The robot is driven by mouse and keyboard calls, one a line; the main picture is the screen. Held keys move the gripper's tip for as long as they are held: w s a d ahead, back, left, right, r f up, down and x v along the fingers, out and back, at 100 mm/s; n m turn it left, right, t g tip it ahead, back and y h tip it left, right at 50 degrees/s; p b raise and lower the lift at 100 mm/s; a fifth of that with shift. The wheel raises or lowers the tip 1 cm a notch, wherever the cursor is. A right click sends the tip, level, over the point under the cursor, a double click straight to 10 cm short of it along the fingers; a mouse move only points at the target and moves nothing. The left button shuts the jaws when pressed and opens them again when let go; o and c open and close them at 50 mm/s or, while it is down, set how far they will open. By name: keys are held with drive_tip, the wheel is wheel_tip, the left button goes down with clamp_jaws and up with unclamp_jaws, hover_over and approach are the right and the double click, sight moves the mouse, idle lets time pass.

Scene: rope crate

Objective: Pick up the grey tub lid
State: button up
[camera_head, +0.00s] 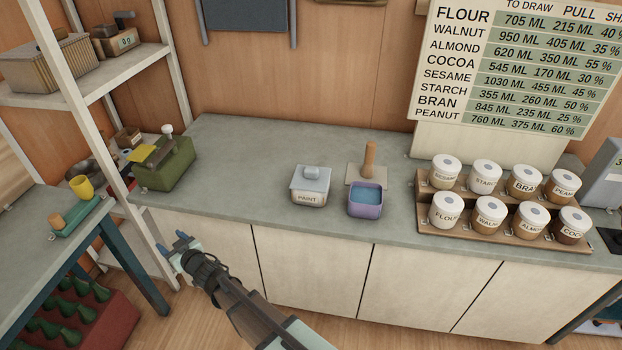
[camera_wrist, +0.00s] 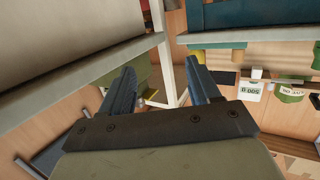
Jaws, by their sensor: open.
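The grey tub lid (camera_head: 311,179) sits on a white tub labelled PAINT (camera_head: 309,198) on the grey counter, in the head view. The lid has a raised grey knob on top. My gripper (camera_head: 178,248) is open and empty in front of the counter, to the left of the tub and lower in the picture. Its two blue fingers also show apart in the wrist view (camera_wrist: 165,88), with nothing between them. The lid and tub are not seen in the wrist view.
A purple tub with blue contents (camera_head: 365,201) stands just right of the paint tub, before a wooden post on a board (camera_head: 369,165). A rack of labelled jars (camera_head: 490,230) is at right. A green box (camera_head: 164,166) is at left. Counter (camera_head: 240,170) between is clear.

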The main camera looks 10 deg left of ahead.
drive_tip(key=s+a+r+n+g+y, duration=0.25)
drive_tip(key=s+a+r, duration=0.4)
drive_tip(key=r, duration=0.35)
drive_tip(key=s+a+r+n+g+y, duration=0.25)
drive_tip(key=s+a+r, duration=0.25)
drive_tip(key=s+r, duration=0.45)
drive_tip(key=s+a+r+n+g+y, duration=0.1)
drive_tip(key=s+a+r+g+y, duration=0.3)
drive_tip(key=r, duration=0.8)
drive_tip(key=w+d+m+t+h, duration=0.1)
drive_tip(key=w+m+t+h, duration=0.1)
drive_tip(key=w+t, duration=0.5)
drive_tip(key=w+d+m+t+h, duration=0.1)
drive_tip(key=w+d+t+h, duration=0.15)
drive_tip(key=w, duration=0.75)
drive_tip(key=w+d+f+m+t+h, duration=0.15)
drive_tip(key=w+d+h, duration=0.25)
drive_tip(key=w+d, duration=0.5)
drive_tip(key=w+d+f+m+t+h, duration=0.15)
drive_tip(key=w+d+h, duration=0.35)
drive_tip(key=w, duration=0.9)
drive_tip(key=n+g+h, duration=0.5)
drive_tip(key=n+g, duration=0.1)
drive_tip(key=g, duration=0.5)
approach(311, 168)
drive_tip(key=shift+h, duration=0.25)
drive_tip(key=x, duration=1)
drive_tip(key=shift+a, duration=0.2)
